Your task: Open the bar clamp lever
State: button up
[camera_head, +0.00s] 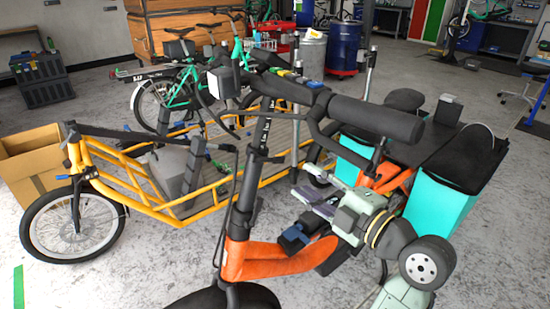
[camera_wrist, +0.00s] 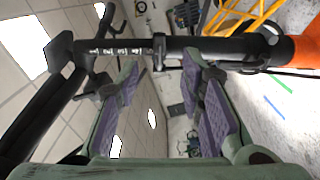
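The orange cargo bike (camera_head: 270,262) stands in front of me with a black upright steering column (camera_head: 243,200). A dark clamp collar (camera_head: 256,156) sits on this column, with a small lever-like part sticking out to the right. In the wrist view the column (camera_wrist: 232,49) runs sideways across the picture, with white marks along it and a collar (camera_wrist: 160,52) near the middle. The bar clamp lever cannot be told apart clearly from the dark parts. My gripper (camera_wrist: 160,68) is open and empty, its purple-padded fingers apart and pointing toward the column. The head view shows my gripper (camera_head: 310,203) right of the column.
The black handlebar (camera_head: 375,118) extends above my gripper. Turquoise boxes (camera_head: 440,205) hang at the bike's rear. A yellow cargo bike (camera_head: 150,195) stands behind at left, beside a cardboard box (camera_head: 32,160). Open concrete floor lies at the lower left.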

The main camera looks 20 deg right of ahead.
aim_at(279, 161)
jog(key=p+x, duration=0.3)
jog(key=x, duration=0.6)
jog(key=shift+w+a, duration=0.1)
jog(key=shift+w, duration=0.1)
jog(key=shift+w+a+p, duration=0.1)
jog(key=shift+w+p, duration=0.2)
jog(key=shift+w, duration=0.15)
grip_shut()
